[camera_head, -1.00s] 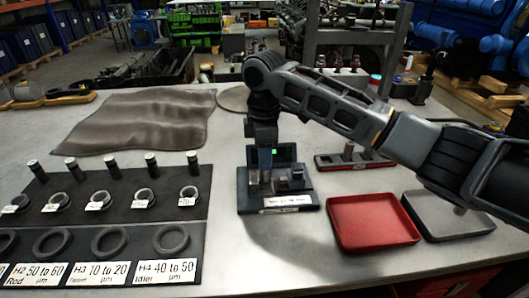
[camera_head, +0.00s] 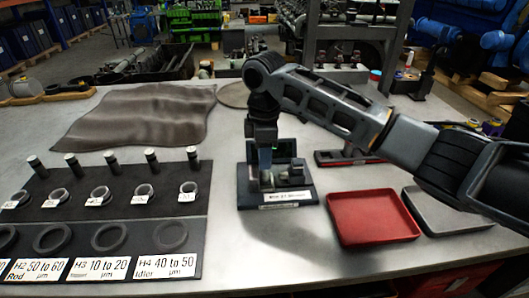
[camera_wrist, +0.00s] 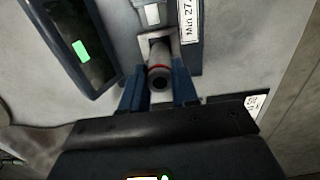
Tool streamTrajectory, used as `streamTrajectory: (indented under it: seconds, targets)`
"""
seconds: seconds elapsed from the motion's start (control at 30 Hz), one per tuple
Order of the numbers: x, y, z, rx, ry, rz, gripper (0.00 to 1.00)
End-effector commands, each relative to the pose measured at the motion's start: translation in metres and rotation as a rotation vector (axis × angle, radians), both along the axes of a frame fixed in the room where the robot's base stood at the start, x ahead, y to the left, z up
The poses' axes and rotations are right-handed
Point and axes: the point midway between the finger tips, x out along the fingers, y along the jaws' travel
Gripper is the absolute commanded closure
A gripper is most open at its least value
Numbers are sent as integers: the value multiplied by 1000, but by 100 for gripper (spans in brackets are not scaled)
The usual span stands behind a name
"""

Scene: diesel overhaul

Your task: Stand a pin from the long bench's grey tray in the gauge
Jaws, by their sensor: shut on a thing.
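The gauge (camera_head: 306,195) is a dark base with a small screen and a metal block, standing mid-bench. My gripper (camera_head: 265,182) points down over its left part, with the arm reaching in from the right. In the wrist view, my gripper (camera_wrist: 158,88) has its blue fingers shut on a grey pin (camera_wrist: 158,77) with a red ring and a hole in its near end. The pin is in line with the gauge's pale metal seat (camera_wrist: 157,42); I cannot tell whether it rests there. The grey tray (camera_head: 447,226) lies at the right, partly behind my arm.
A red tray (camera_head: 372,237) sits between the gauge and the grey tray. A dark rack (camera_head: 190,222) with rings, labels and upright pins fills the left. A brown cloth (camera_head: 130,115) lies behind it. Bare bench lies before the gauge.

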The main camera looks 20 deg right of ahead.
Motion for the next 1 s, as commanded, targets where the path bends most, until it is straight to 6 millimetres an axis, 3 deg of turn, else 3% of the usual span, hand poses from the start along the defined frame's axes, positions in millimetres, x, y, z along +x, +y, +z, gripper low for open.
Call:
streamTrajectory:
  seconds: [1.0]
  targets:
    - [0,0,-12,0,-1,1,100]
